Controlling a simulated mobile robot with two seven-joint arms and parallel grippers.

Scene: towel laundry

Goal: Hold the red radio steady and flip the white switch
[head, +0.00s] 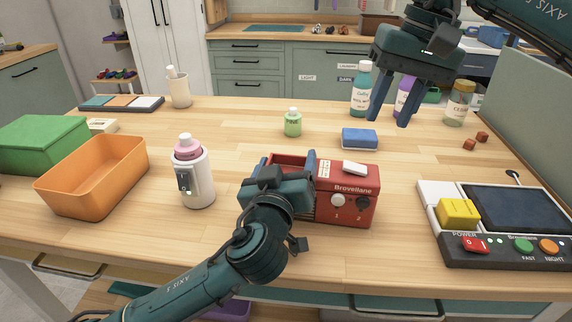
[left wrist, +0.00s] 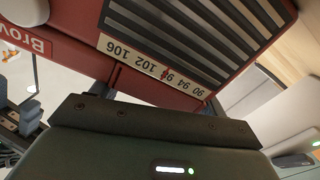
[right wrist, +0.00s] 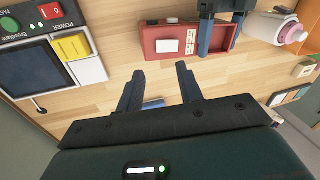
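The red radio (head: 347,207) stands on the wooden table, with a white knob and a dark knob on its front. The white switch (head: 355,168) is on its top right; it also shows in the right wrist view (right wrist: 167,46). My left gripper (head: 287,160) is at the radio's left half, fingers apart. One finger reaches over the top and the other is near the left end; contact is unclear. The left wrist view shows the radio's grille (left wrist: 190,30) and dial close up. My right gripper (head: 392,112) is open and empty, above and behind the radio.
A white bottle with pink cap (head: 194,180) stands left. A control panel (head: 505,252) is right. An orange bin (head: 105,180) is far left. Bottles (head: 361,90) stand at the back.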

